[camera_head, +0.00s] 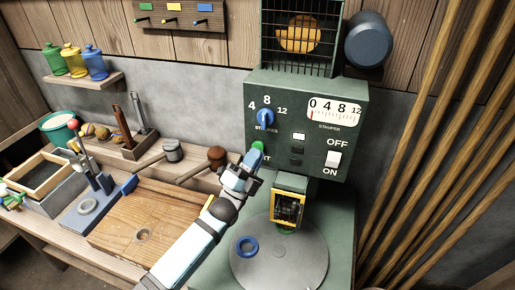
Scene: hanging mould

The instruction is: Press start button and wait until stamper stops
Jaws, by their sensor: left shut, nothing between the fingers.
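The stamper (312,160) is a green machine with a panel at the centre right. The green start button (259,147) is on the panel's lower left, its label partly hidden by my left gripper. My left gripper (255,158) is shut and empty, its tip at the button; I cannot tell whether it touches. A blue strokes knob (266,117) sits above the button. The dial (333,112) shows its red pointer near 0. The white OFF/ON switch (333,160) is at the panel's right. My right gripper is not in view.
Below the panel, a yellow-framed stamping head (288,208) hangs over a round grey plate (300,262) bearing a blue ring (247,246). A wooden board (150,222) and hammers (208,160) lie on the left bench. Wooden poles (425,130) stand at the right.

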